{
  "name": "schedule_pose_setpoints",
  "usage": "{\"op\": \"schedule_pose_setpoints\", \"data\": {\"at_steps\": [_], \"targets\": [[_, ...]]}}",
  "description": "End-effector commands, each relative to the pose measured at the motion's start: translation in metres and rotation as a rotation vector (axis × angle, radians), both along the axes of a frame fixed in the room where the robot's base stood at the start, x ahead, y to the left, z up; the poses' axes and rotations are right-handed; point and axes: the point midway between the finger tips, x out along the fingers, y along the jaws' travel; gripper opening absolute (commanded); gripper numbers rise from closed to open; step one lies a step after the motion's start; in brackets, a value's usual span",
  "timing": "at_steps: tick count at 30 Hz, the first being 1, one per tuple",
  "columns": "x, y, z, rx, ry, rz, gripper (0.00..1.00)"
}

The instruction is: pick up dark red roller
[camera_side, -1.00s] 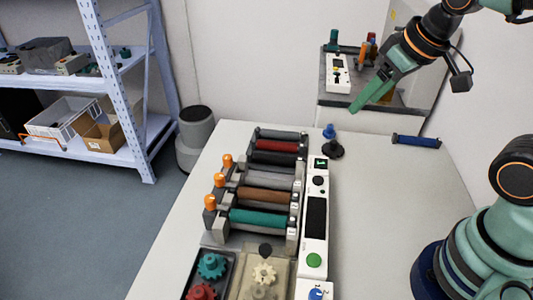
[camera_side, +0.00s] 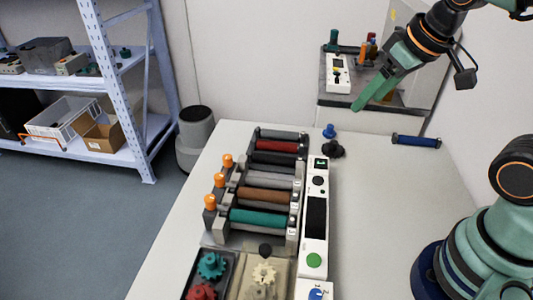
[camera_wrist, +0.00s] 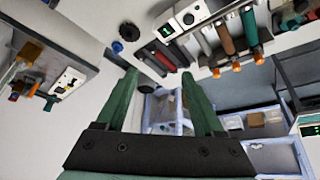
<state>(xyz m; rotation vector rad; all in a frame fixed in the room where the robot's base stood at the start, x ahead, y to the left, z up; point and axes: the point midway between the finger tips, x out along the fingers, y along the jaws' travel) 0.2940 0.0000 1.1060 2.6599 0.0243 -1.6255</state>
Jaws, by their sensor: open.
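The rack also holds a brown roller (camera_side: 263,195) and a teal roller (camera_side: 258,217), with orange knobs (camera_side: 219,180) along its left side. A white control panel (camera_side: 315,215) stands right of it. A blue roller (camera_side: 416,141) lies on the clear right side of the table.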

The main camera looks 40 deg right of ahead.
Motion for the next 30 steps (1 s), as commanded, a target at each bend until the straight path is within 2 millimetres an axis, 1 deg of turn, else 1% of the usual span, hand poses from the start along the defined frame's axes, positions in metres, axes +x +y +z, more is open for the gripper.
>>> {"op": "schedule_pose_setpoints", "data": {"at_steps": [7,10,14,19,23,27,30], "targets": [[0.05,0.003,0.013,-0.058,0.098,0.136,0.7],[0.073,0.005,0.013,-0.081,0.139,0.199,0.7],[0.104,0.007,0.007,-0.106,0.193,0.283,0.7],[0.145,0.011,-0.011,-0.135,0.261,0.393,0.7],[0.173,0.014,-0.033,-0.152,0.311,0.48,0.7],[0.201,0.017,-0.062,-0.165,0.366,0.575,0.7],[0.216,0.02,-0.085,-0.172,0.399,0.638,0.7]]}}
